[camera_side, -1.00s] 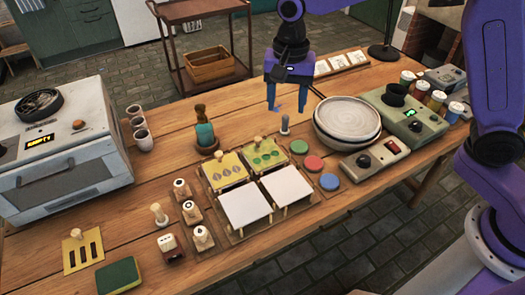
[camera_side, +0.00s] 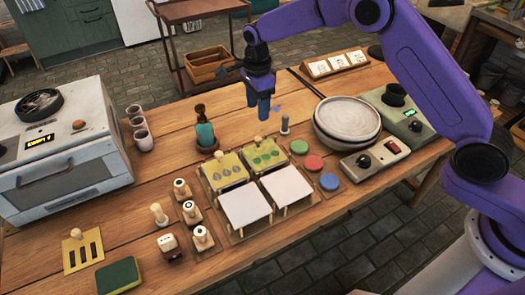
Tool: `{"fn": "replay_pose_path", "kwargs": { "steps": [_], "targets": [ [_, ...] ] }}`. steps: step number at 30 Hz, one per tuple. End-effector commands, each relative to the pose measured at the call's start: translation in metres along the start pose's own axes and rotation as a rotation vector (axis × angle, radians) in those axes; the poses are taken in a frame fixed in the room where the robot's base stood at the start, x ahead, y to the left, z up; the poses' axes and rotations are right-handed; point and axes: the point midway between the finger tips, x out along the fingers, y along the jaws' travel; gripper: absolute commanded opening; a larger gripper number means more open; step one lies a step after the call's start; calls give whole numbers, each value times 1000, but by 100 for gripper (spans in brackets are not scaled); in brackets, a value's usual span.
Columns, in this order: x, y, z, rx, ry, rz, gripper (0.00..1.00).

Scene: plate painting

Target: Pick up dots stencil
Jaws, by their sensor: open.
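The dots stencil (camera_side: 265,159) is a yellow-green plate with a row of green round marks and a small wooden knob on its far edge. It lies in the back right place of a wooden rack (camera_side: 240,182). My gripper (camera_side: 258,107) points down with its fingers apart and nothing visible between them. It hangs in the air above and behind the dots stencil, not touching it. Beside that stencil on the left is another yellow stencil (camera_side: 224,179) with leaf shapes and a knob.
Two white tiles (camera_side: 245,207) stand in front of the stencils. Colored pads (camera_side: 314,163) lie beside the rack. A slotted stencil (camera_side: 83,253) lies front left.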

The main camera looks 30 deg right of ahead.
Motion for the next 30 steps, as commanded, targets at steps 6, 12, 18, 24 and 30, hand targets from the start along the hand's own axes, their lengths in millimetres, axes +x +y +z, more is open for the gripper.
{"fn": "replay_pose_path", "kwargs": {
  "steps": [6,12,18,24,30],
  "targets": [
    [43,1,0,-2,1,3,57],
    [73,0,0,-3,0,1,57],
    [85,-1,0,-3,0,-1,57],
    [106,-5,-2,-2,0,0,57],
    [130,-7,-3,-3,0,0,57]
  ]
}}
